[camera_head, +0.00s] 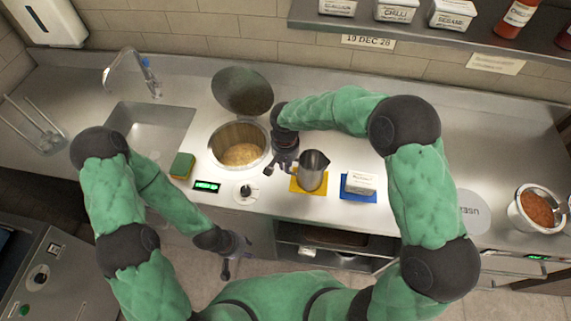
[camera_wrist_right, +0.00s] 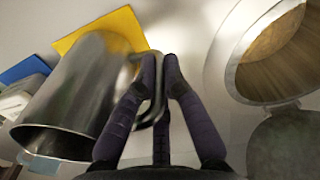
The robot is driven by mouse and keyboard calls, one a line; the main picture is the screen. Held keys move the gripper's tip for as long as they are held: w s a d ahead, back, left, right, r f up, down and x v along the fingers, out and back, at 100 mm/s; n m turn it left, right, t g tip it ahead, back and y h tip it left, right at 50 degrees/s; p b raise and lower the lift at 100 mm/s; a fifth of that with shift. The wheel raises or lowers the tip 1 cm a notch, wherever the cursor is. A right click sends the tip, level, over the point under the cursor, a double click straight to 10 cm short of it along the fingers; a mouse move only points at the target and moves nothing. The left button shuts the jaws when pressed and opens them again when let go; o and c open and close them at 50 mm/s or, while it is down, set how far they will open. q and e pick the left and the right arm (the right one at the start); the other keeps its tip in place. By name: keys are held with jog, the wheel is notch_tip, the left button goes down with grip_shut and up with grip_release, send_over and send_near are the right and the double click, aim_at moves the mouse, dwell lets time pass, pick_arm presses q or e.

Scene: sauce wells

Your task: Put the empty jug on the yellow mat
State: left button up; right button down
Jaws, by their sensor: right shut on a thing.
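The steel jug (camera_head: 313,172) is upright at the yellow mat (camera_head: 296,186); I cannot tell whether its base touches the mat or is slightly above it. No contents show in its open mouth. In the right wrist view, the jug (camera_wrist_right: 75,95) has its mouth towards the camera and the yellow mat (camera_wrist_right: 122,24) behind its base. My right gripper (camera_head: 283,166) is left of the jug; in the wrist view its purple fingers (camera_wrist_right: 161,70) are closed on the jug's handle. My left gripper (camera_head: 230,268) hangs in front of the counter, away from the jug, its opening unclear.
A round well (camera_head: 223,160) of yellowish sauce with its lid raised is left of the right gripper. A white labelled tub (camera_head: 360,183) stands on a blue mat (camera_head: 347,195) close right of the jug. A green-yellow sponge (camera_head: 182,166) and the sink lie further left.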

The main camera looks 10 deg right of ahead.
jog(key=shift+f, duration=0.15)
jog(key=c, duration=1.3)
grip_release()
jog(key=shift+c, duration=0.2)
jog(key=shift+r, duration=0.45)
notch_tip(320, 180, up, 12)
jog(key=shift+f+p, duration=0.25)
jog(key=shift+p, duration=0.35)
